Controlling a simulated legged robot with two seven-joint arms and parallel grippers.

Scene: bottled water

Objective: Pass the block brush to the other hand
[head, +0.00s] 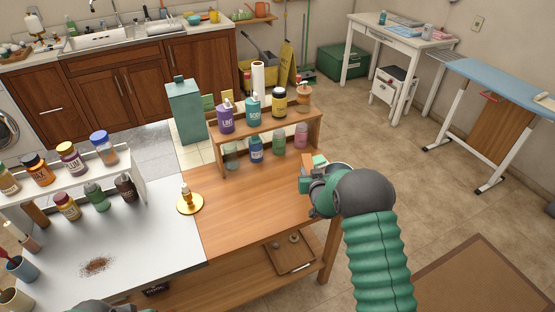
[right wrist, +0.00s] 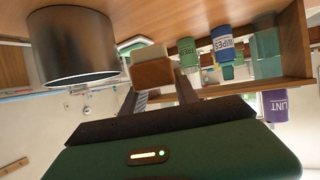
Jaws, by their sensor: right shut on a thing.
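The block brush (head: 319,159) shows in the head view as a small orange-brown and pale piece at my right gripper, near the right edge of the wooden table. In the right wrist view it is a brown wooden block (right wrist: 152,74) with a pale side, between the two fingers. My right gripper (head: 306,176) is shut on it; the fingers also show in the right wrist view (right wrist: 160,90). My wrist partly hides the brush in the head view. Only a dark and green piece of my left arm shows at the bottom edge; its fingers are out of view.
A wooden rack (head: 268,130) with several bottles stands at the table's back. A metal cylinder (right wrist: 72,45) is beside the brush in the right wrist view. Brown crumbs (head: 97,265) lie on the white tabletop. The wooden table's front is clear.

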